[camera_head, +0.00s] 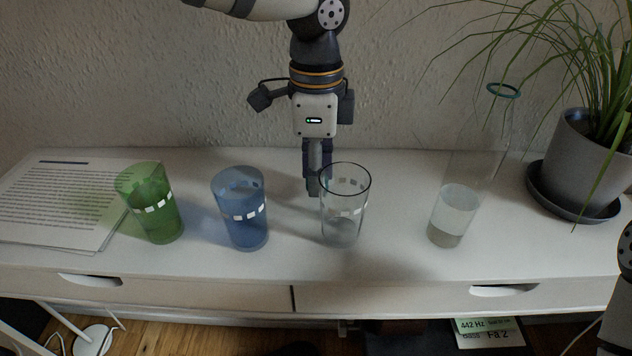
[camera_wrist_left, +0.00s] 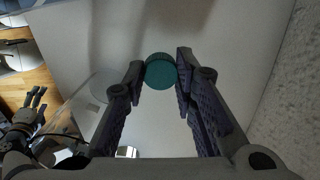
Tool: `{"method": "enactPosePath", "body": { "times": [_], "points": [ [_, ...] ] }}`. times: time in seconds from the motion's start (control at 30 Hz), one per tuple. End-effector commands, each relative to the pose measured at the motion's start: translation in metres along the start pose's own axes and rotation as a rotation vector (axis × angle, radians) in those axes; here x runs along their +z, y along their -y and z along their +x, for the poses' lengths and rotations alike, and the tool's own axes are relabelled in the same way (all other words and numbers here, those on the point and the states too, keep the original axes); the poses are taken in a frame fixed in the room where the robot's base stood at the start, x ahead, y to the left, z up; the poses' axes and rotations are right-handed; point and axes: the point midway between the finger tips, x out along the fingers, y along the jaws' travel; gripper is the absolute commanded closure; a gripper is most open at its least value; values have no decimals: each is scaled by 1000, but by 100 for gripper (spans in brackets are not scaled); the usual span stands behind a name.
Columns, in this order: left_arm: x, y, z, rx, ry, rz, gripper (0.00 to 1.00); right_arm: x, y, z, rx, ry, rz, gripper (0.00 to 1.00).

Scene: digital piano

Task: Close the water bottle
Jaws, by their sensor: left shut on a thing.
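A tall clear bottle (camera_head: 455,215), partly filled with water, stands upright on the right half of the white desk. A teal ring (camera_head: 503,90) shows at its open top. My left gripper (camera_head: 314,185) is behind a clear glass, left of the bottle and apart from it. In the left wrist view it is shut on a round teal cap (camera_wrist_left: 161,72), held between its fingertips. In the head view the cap is hidden. My right gripper (camera_wrist_left: 34,102) shows small at the left of the wrist view, its fingers apart and empty.
A green glass (camera_head: 155,212), a blue glass (camera_head: 243,225) and a clear glass (camera_head: 343,225) stand in a row left of the bottle. A potted plant (camera_head: 583,165) stands on the right, its leaves hanging near the bottle top. Papers (camera_head: 60,195) lie on the far left.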

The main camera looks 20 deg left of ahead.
Motion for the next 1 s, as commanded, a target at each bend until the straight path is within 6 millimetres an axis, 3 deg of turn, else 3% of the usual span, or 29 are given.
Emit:
{"method": "enactPosePath", "body": {
  "times": [0.3, 0.5, 0.7, 1.0],
  "points": [
    [0, 1, -93, -8, -2, -1, 85, -3, 0, -5, -1, -15, 0, 38],
    [0, 0, -135, -4, -2, 0, 85, -3, 0, -5, -1, -16, 0, 38],
    [0, 0, -153, -1, -1, 1, 85, -3, 0, -5, -1, -16, 0, 38],
    [0, 0, -155, -1, -1, 1, 85, -3, 0, -5, -1, -16, 0, 38]
  ]
}}
